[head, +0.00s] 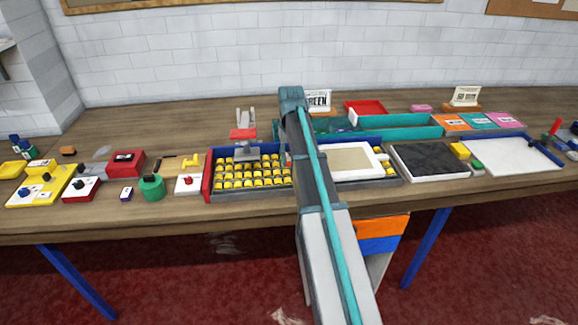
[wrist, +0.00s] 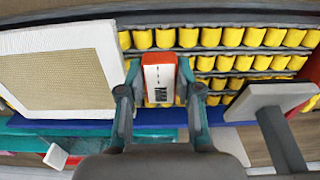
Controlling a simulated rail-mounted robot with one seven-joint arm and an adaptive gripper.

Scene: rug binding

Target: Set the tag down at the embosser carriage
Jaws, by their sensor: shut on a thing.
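My gripper (wrist: 160,95) is shut on the tag (wrist: 163,78), a small block with a white face, dark marks and orange-red edges. In the wrist view the tag is between the fingertips, above rows of yellow keys. The embosser's yellow keys (head: 250,174) fill a dark tray with blue and red sides. A white-framed tan panel (head: 352,161) lies over its right part; it shows at left in the wrist view (wrist: 60,75). I cannot tell which part is the carriage. A grey press head (wrist: 268,97) stands beside the gripper. My arm hides the gripper in the head view.
A teal tray (head: 400,126) lies behind the embosser. A dark pad (head: 430,161) and white board (head: 510,156) lie to the right. A red box (head: 126,163), green round pot (head: 152,187) and yellow block (head: 45,186) stand left. Bare table shows at the back left.

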